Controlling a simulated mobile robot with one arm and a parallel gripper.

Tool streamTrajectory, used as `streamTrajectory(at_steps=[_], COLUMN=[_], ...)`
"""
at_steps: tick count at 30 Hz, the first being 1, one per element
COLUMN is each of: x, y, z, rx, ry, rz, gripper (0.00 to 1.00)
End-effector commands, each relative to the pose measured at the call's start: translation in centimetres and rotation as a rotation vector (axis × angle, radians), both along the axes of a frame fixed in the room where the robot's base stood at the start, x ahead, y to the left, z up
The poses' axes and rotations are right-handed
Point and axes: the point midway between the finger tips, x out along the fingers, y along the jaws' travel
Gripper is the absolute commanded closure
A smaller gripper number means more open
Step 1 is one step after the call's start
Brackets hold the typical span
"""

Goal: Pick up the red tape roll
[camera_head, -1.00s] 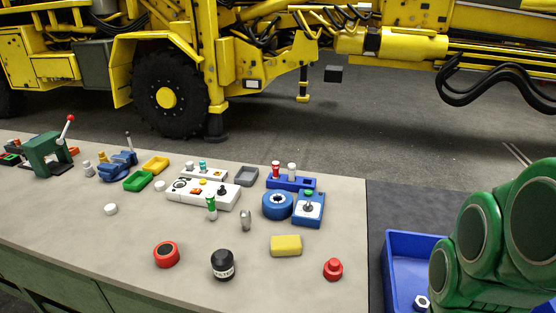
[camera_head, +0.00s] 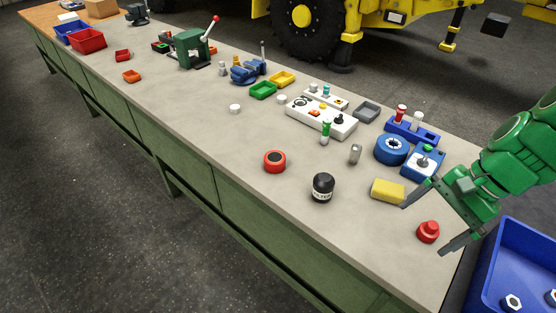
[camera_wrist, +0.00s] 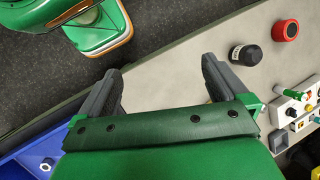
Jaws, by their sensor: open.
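The red tape roll (camera_head: 275,161), a short red ring with a dark middle, lies on the bench near its front edge, left of the black filter jar. It also shows at the upper right of the wrist view (camera_wrist: 286,30), well beyond the fingers. My gripper (camera_head: 436,218) is open above the right end of the bench, far to the right of the roll. Its two dark fingers (camera_wrist: 160,78) are spread with nothing held between them in the wrist view.
A white control box (camera_head: 320,118) lies behind. A blue bin (camera_head: 512,262) is at right.

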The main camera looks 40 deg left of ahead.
Motion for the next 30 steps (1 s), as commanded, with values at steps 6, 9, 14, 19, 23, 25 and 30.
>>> streamTrajectory(at_steps=[6, 9, 14, 19, 23, 25, 30], x=[3.5, 4.9, 7.0, 9.2, 10.5, 11.3, 12.8], y=[4.4, 6.5, 9.8, 13.4, 16.1, 17.6, 21.2], z=[-0.9, -1.4, -2.3, -3.4, -4.5, -4.9, -6.6], rx=[0.048, 0.070, 0.101, 0.132, 0.153, 0.164, 0.187], ry=[0.061, 0.092, 0.141, 0.196, 0.245, 0.267, 0.330], rz=[-0.053, -0.077, -0.115, -0.156, -0.187, -0.203, -0.240], gripper=[0.00, 0.00, 0.00, 0.00, 0.00, 0.00, 0.00])
